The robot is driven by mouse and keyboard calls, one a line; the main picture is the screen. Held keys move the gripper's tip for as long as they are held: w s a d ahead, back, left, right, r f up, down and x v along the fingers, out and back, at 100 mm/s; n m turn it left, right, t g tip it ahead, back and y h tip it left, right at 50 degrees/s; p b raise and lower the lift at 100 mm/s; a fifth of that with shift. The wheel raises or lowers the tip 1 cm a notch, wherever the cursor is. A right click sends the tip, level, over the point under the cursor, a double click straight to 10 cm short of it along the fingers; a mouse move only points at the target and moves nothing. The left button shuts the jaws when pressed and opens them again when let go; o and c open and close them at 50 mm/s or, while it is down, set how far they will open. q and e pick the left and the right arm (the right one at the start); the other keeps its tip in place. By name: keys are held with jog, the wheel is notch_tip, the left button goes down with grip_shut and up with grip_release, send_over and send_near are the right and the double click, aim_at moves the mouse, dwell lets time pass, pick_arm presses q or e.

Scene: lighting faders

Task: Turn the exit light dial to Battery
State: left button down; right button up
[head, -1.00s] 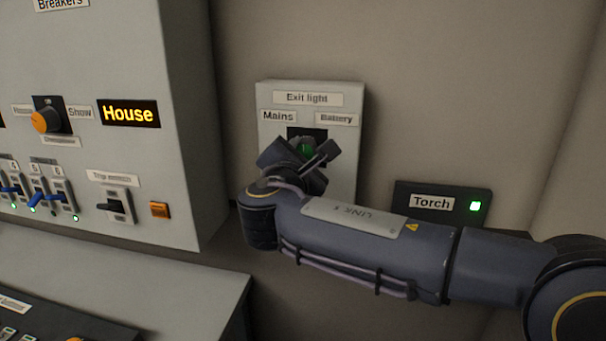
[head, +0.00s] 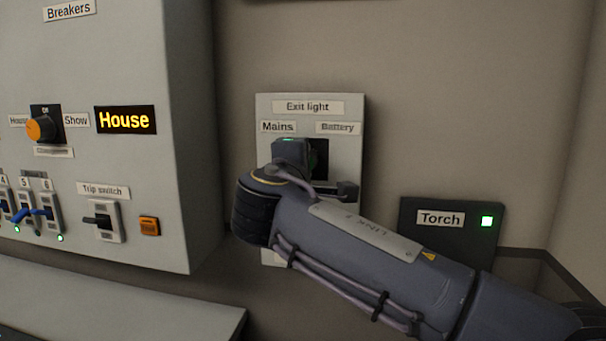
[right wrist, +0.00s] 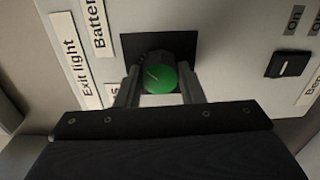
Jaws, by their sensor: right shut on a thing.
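The exit light panel (head: 345,170) is a pale plate on the back wall. Its Mains label (head: 278,127) is at the upper left and its Battery label (head: 338,128) at the upper right. The round green dial (right wrist: 172,78) sits in front of a black square, between the two fingers of my right gripper (head: 303,160), which is shut on it. A thin pale line shows on the left of its face; its exact heading is hard to tell. In the head view my gripper hides most of the dial. My left gripper is out of view.
A Torch box (head: 450,228) with a lit green lamp is right of the panel, close above my right arm. The breaker cabinet (head: 170,190) stands to the left. In the right wrist view a black rocker switch (right wrist: 290,65) is beside the dial.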

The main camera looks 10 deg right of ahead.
jog(key=shift+m, duration=0.4)
jog(key=o, duration=1)
jog(key=shift+s, duration=0.1)
jog(key=v, duration=0.7)
jog(key=shift+s+b, duration=0.3)
jog(key=shift+b, duration=0.15)
jog(key=shift+a, duration=0.2)
